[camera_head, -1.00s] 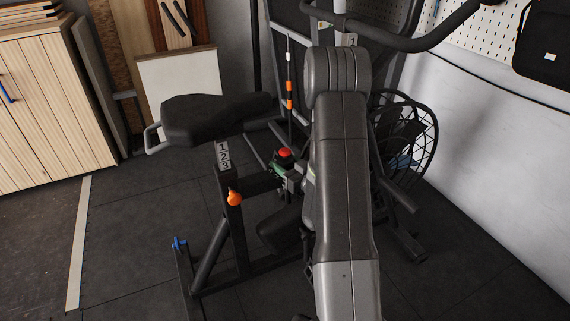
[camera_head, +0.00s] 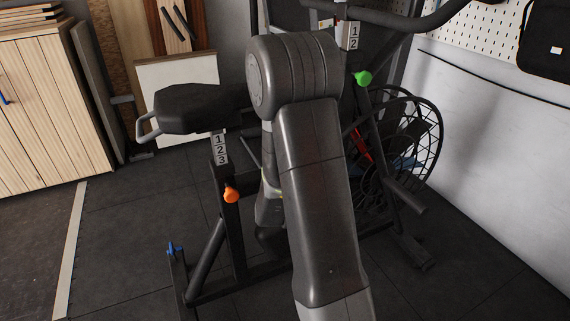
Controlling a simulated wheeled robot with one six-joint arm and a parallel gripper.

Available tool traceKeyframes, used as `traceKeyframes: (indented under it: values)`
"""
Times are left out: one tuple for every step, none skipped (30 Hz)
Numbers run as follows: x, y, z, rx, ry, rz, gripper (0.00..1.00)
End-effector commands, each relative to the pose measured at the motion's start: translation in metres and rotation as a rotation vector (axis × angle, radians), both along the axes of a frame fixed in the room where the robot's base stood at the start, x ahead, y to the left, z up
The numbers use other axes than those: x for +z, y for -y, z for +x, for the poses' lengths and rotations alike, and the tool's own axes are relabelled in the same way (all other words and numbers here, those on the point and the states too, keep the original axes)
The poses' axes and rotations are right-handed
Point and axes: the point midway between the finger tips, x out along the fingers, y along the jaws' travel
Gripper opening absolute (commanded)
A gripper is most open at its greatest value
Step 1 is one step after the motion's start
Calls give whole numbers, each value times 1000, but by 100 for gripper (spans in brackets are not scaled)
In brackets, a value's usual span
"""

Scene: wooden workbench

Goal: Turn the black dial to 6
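I cannot make out a black dial in this view. My own grey arm fills the middle of the picture and hides much of the dark exercise machine behind it. My gripper is not in view. The machine has a black padded seat (camera_head: 195,108) and a plate numbered 1, 2, 3 (camera_head: 220,149) on its post. An orange knob (camera_head: 231,194) sits on that post below the plate. A second plate, numbered 1 and 2 (camera_head: 353,38), and a green knob (camera_head: 363,78) are at the upper right, just right of my arm.
A black caged wheel (camera_head: 425,130) stands right of my arm. A dark handlebar (camera_head: 400,24) crosses the top. A blue knob (camera_head: 175,248) is on the low frame at left. A wooden cabinet (camera_head: 45,100) stands at far left. The floor at lower left is clear.

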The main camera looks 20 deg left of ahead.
Motion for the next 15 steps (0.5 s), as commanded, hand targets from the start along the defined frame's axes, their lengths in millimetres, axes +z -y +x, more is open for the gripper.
traceKeyframes:
  values:
    - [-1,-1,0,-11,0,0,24]
    - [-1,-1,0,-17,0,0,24]
    - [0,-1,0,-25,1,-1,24]
    - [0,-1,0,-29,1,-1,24]
    - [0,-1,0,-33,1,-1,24]
    - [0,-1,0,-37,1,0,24]
    - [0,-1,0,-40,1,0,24]
    - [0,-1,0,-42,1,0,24]
    - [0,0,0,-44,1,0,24]
    - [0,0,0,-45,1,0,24]
    - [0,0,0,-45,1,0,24]
    - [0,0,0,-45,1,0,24]
    - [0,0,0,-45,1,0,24]
    - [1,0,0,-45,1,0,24]
    - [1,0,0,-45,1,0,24]
